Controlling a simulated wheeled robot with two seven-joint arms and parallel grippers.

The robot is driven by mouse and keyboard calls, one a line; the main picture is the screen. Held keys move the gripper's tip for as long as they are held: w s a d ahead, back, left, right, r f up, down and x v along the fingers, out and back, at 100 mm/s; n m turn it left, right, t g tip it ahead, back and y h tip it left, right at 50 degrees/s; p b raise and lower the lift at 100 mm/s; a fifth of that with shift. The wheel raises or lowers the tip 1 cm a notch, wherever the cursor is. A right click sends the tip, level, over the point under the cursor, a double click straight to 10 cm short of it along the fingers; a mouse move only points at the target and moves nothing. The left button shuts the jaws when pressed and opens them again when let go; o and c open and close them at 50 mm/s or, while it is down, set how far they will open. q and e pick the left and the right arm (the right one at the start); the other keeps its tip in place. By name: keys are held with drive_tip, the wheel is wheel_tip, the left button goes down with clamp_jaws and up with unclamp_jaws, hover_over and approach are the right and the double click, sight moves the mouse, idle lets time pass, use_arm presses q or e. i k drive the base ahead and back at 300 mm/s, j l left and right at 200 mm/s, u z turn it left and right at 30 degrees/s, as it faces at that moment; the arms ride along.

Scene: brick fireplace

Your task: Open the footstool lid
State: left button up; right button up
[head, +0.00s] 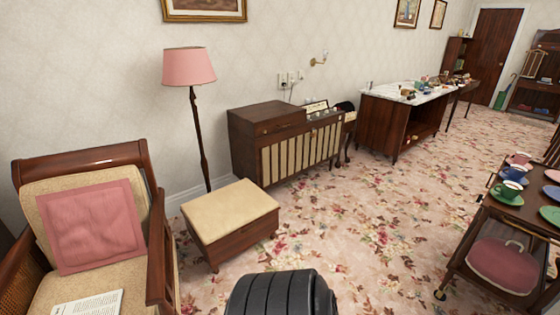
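The footstool (230,222) stands on the floor left of centre in the head view. It is a dark brown wooden box. Its lid is a cream padded top (228,207), which lies flat and closed on the box. Neither of my grippers shows in the head view. A black ribbed part, probably mine, is at the bottom centre, in front of the footstool and apart from it in the picture.
An armchair (28,163) with a pink cushion (92,226) stands left of the footstool. A pink floor lamp (188,66) and a wooden cabinet (262,130) are behind it. A trolley (484,225) with cups stands at the right. The flowered carpet between is clear.

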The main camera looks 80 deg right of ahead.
sight(214, 217)
drive_tip(key=z, duration=2.35)
drive_tip(key=i+l, duration=0.1)
drive_tip(key=i, duration=0.15)
drive_tip(key=z, duration=0.05)
